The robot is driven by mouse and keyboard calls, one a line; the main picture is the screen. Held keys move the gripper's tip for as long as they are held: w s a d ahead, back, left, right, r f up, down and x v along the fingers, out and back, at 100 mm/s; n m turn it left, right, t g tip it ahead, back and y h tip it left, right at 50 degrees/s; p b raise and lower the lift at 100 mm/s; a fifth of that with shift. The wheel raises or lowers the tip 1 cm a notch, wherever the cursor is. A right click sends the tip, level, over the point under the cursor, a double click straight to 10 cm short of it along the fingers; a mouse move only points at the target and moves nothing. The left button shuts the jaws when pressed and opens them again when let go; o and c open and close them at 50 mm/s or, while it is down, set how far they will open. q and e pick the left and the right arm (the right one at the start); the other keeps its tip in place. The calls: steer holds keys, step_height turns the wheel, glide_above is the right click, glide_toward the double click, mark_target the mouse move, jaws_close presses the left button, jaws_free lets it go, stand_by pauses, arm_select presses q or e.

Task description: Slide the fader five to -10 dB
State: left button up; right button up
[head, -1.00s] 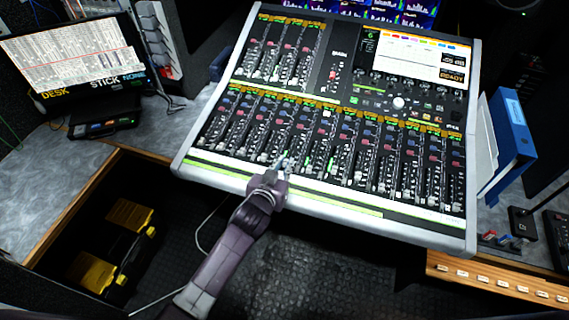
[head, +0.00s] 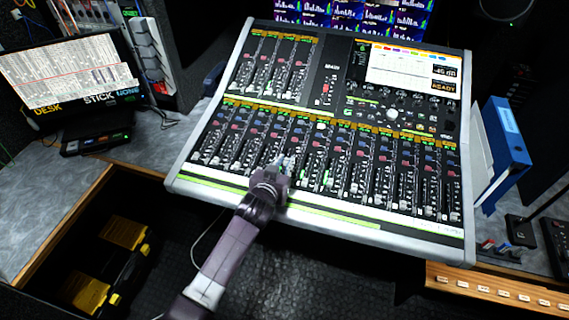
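The mixing console (head: 325,219) has a lower row of channel strips with faders. My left gripper (head: 283,161) reaches over the console's front edge, its fingertips down among the faders left of the middle of the lower row. The fingers look close together, but they are small and I cannot tell whether they hold a cap. The fader at the fingertips is mostly hidden; I cannot read its number. The console's screen (head: 400,66) has a dB readout (head: 446,71) that seems to say -46 dB, above a READY label. My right gripper is not in view.
A monitor (head: 70,70) reading DESK, STICK, NONE stands at the left. Blue binders (head: 508,145) stand right of the console. A yellow-and-black case (head: 125,235) lies in the open bay below left. The floor before the console is clear.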

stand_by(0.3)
arm_select(q)
steer(key=v, duration=1.2)
